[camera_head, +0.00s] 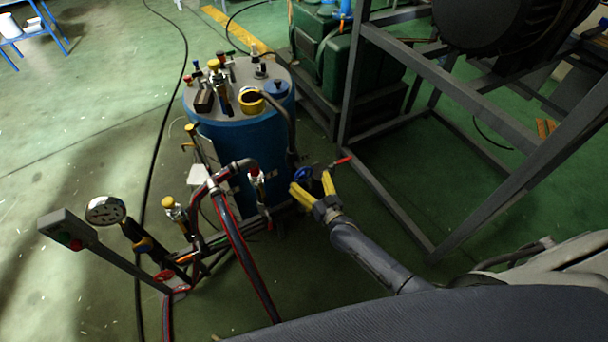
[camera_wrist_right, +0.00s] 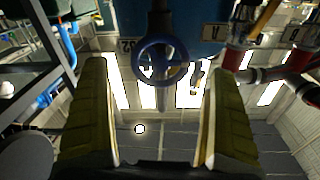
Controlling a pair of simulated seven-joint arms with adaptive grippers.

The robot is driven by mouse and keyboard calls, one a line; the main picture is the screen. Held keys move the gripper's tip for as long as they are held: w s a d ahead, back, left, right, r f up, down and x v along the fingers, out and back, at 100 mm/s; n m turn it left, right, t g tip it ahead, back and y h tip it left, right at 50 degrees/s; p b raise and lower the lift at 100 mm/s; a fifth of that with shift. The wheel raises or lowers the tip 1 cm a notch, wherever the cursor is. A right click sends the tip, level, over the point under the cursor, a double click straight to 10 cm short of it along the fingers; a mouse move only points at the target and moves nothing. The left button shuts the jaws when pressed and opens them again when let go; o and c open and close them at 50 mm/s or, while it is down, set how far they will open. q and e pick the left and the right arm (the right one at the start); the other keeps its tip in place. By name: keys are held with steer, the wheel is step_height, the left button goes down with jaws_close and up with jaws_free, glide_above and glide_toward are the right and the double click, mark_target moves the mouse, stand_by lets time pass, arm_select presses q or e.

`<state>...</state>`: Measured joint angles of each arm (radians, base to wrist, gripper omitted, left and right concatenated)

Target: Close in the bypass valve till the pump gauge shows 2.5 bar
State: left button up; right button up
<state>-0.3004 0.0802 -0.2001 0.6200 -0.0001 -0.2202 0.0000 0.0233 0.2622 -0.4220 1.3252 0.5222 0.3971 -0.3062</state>
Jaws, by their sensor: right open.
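A blue handwheel valve (camera_head: 303,174) sits low at the right side of the blue tank. My right gripper (camera_head: 310,181), with yellow fingers, is open at the wheel. In the right wrist view the blue handwheel (camera_wrist_right: 162,60) shows between and beyond the two spread fingers, and neither finger is seen to touch it. Which valve is the bypass is not legible. A round white-faced gauge (camera_head: 105,210) stands at the left on the pipework; its reading is too small to tell. My left gripper is not in view.
The blue tank (camera_head: 240,135) carries several fittings on its lid. A red lever (camera_head: 343,160) lies just right of my right gripper. A grey metal frame (camera_head: 350,95) stands to the right. A control box (camera_head: 67,229) on a post is at the left. Dark hoses cross the green floor.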

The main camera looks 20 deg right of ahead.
mark_target(305, 175)
steer(key=shift+x, duration=1.9)
steer(key=shift+c, duration=0.4)
steer(key=c, duration=1.1)
steer(key=shift+m, duration=1.6)
steer(key=shift+c, duration=0.2)
steer(key=o, duration=1.2)
